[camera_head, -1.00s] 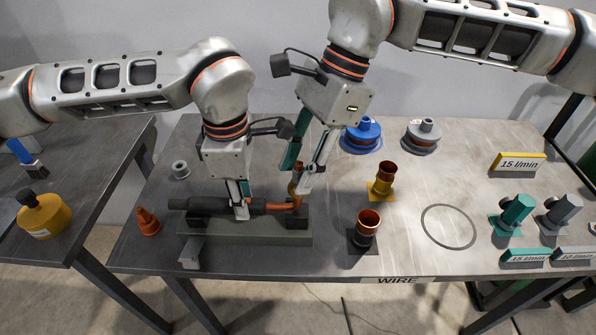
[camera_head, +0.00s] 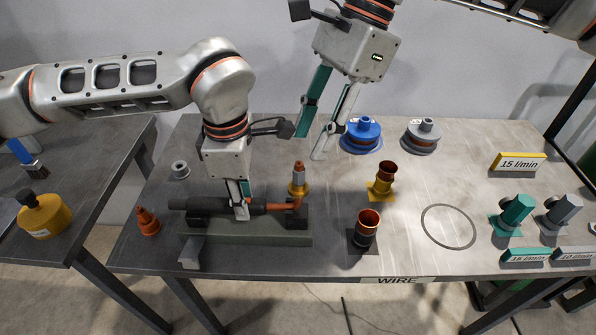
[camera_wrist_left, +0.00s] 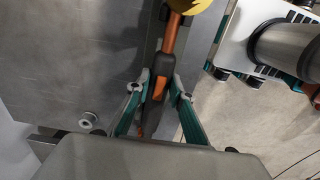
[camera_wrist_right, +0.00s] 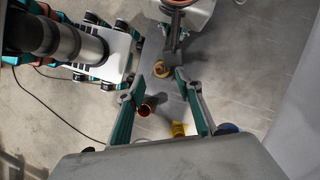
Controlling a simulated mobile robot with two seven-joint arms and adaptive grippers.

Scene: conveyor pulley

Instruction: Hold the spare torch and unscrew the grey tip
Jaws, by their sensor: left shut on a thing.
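The dark torch (camera_head: 216,206) lies level along a grey stand, with its orange neck (camera_head: 283,206) pointing right. My left gripper (camera_head: 241,211) is shut on the torch's handle; the left wrist view also shows the handle (camera_wrist_left: 157,78) between its fingers. A yellow collar (camera_head: 298,188) with a copper-brown tip (camera_head: 299,170) stands upright at the neck's end. I cannot make out a grey tip there. My right gripper (camera_head: 312,143) is open and empty, above and to the right of the torch end. In the right wrist view the yellow collar (camera_wrist_right: 160,69) lies beyond its fingers.
Blue (camera_head: 362,133) and grey (camera_head: 423,134) spools stand behind. A small grey ring-like part (camera_head: 181,170) and an orange cone (camera_head: 147,222) lie left. A marked circle (camera_head: 448,226) is empty.

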